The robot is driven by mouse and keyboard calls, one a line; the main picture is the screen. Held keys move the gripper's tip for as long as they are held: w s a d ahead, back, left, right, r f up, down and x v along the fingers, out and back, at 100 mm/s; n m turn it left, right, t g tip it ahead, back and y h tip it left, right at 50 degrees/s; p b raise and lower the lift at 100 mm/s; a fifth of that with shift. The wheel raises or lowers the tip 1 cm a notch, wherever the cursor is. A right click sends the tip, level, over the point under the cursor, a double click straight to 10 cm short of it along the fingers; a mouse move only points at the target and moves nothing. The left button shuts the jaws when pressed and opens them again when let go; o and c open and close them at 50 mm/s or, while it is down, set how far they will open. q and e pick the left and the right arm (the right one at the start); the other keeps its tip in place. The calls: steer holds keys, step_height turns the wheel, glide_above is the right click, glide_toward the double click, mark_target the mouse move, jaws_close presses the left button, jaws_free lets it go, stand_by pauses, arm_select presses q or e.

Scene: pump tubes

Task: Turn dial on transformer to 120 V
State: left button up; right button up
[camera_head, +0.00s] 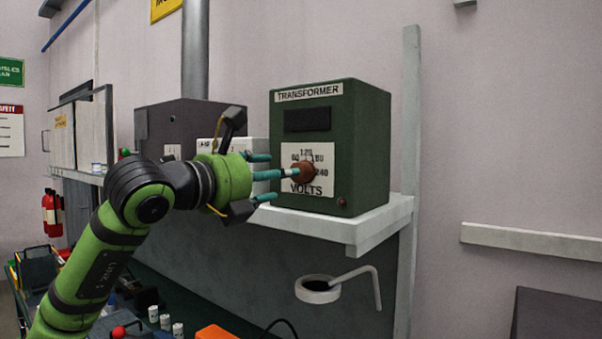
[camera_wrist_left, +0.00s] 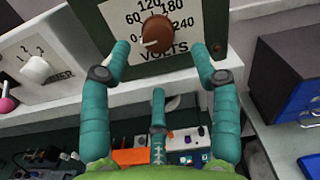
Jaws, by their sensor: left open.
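The green transformer (camera_head: 362,150) stands on a white shelf. Its round red-brown dial (camera_head: 302,172) sits on a white plate (camera_head: 325,155) with numbers from 0 to 240 over the word VOLTS. In the left wrist view the dial (camera_wrist_left: 157,30) shows a pale line on its lower left, roughly towards the 0 side; its exact setting is hard to tell. My left gripper (camera_head: 272,176) is open in front of the dial, its teal fingers spread. The wrist view shows the left gripper's fingers (camera_wrist_left: 160,75) on both sides and below, with nothing held. My right gripper is not in view.
The white shelf (camera_head: 375,222) ends just right of the transformer. Left of it stand a pale box with a numbered knob (camera_wrist_left: 36,70) and a dark grey cabinet (camera_head: 165,125). A white ring with a bent rod (camera_head: 318,290) is below the shelf. The wall at right is mostly clear.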

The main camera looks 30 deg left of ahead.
arm_select(q)
steer(key=w+p, duration=0.4)
steer(key=w, duration=0.2)
steer(key=shift+w+d, duration=0.15)
steer(key=shift+w, duration=0.15)
steer(key=shift+r, duration=0.1)
steer(key=c, duration=1.1)
